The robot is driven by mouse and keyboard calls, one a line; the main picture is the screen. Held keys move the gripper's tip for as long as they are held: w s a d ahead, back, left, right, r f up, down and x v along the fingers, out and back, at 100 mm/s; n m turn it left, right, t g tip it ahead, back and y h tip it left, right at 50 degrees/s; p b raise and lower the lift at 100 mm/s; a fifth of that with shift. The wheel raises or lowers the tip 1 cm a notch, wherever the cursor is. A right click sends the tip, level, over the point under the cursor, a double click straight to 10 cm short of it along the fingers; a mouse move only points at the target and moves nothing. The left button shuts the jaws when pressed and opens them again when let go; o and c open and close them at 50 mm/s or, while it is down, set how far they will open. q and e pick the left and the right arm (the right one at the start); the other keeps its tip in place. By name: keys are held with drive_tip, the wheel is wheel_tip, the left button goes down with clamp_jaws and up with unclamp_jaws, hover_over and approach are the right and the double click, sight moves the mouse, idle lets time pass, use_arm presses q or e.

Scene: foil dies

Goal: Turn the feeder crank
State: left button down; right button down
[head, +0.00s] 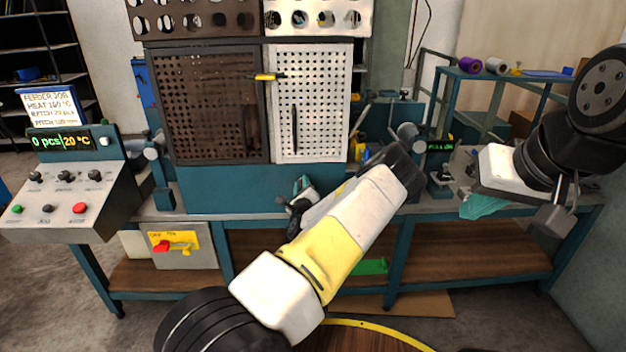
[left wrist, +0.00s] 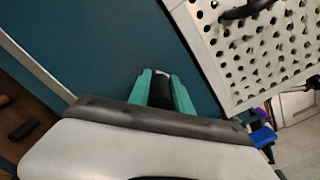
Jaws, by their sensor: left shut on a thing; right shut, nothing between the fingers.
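My left gripper (head: 303,186) is in front of the blue bench panel, below the white perforated board, partly hidden by my own forearm. In the left wrist view its teal fingers (left wrist: 163,90) are shut around a short black cylindrical grip (left wrist: 161,89), which looks like the crank's handle. The rest of the crank is hidden, so its angle cannot be told. My right gripper (head: 484,206) is shut and empty over the right part of the bench. The feeder console (head: 72,185) at the left shows "0 pcs" and "20 °C".
A job sign (head: 50,107) stands above the console. A yellow panel with a red switch handle (head: 174,245) is under the bench at the left. Brown (head: 211,105) and white (head: 310,100) perforated boards stand behind the bench. Spools (head: 469,65) sit on a rack at the right.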

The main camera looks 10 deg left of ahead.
use_arm(q)
drive_tip(key=shift+w+d+r, duration=0.15)
drive_tip(key=shift+d+r, duration=0.1)
drive_tip(key=shift+d, duration=0.1)
drive_tip(key=c, duration=1.3)
unclamp_jaws()
drive_tip(key=shift+o, duration=0.2)
drive_tip(key=shift+f, duration=0.15)
drive_tip(key=shift+s, duration=0.2)
drive_tip(key=v, duration=0.7)
drive_tip(key=shift+s, duration=0.3)
drive_tip(key=shift+d, duration=0.1)
